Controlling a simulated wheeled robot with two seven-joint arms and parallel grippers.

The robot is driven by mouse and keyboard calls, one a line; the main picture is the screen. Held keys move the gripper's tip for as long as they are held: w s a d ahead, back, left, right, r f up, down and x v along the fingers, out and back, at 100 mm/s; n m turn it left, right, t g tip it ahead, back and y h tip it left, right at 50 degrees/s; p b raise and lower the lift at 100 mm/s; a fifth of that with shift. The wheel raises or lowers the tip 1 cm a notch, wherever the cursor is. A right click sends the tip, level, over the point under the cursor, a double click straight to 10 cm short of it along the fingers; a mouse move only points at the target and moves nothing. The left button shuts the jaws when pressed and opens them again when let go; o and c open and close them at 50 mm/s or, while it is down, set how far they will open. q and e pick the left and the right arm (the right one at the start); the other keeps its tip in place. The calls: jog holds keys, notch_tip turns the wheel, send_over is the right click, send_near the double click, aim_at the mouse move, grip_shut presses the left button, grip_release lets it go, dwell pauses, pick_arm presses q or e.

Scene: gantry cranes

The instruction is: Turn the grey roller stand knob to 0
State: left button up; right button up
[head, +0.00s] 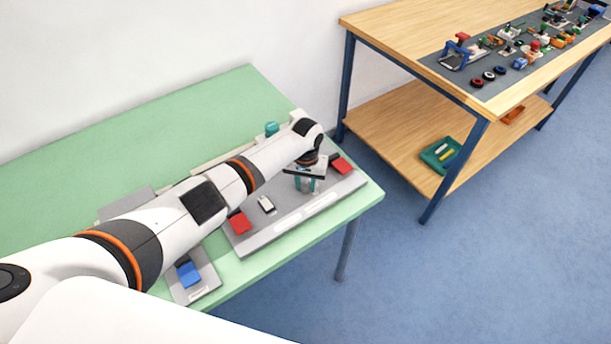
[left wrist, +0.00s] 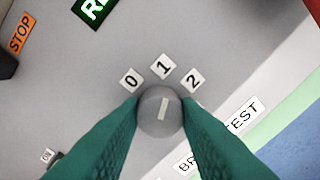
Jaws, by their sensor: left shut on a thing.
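The grey knob (left wrist: 161,112) is a round disc on a light grey panel (left wrist: 85,90). A pale pointer line on it points close to the 1 plate (left wrist: 163,67), slightly to its right. The 0 plate (left wrist: 130,80) is up and left of the knob, and the 2 plate (left wrist: 193,79) is up and right. My left gripper (head: 304,184) reaches down over the panel on the green table. In the left wrist view its teal fingers (left wrist: 160,118) are shut on the knob from both sides. My right gripper is not in view.
Red blocks (head: 240,222) (head: 341,165), a small white switch (head: 266,204) and a blue block (head: 189,274) stand near my arm. The green table (head: 60,165) ends just in front of the panel. A wooden bench (head: 400,30) with several small parts stands apart at right.

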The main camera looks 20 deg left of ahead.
pick_arm(q)
jog(key=n+p, duration=0.2)
jog(key=n, duration=0.1)
jog(key=shift+r+n, duration=0.2)
jog(key=shift+n, duration=0.1)
jog(key=n+p, duration=0.1)
jog(key=n, duration=0.1)
jog(key=shift+n, duration=0.4)
jog(key=n+p, duration=0.1)
jog(key=n, duration=0.2)
jog(key=shift+w, duration=0.1)
jog(key=shift+n+p, duration=0.35)
jog(key=shift+n, duration=1.15)
jog(key=o, duration=1)
jog(key=shift+f, duration=0.1)
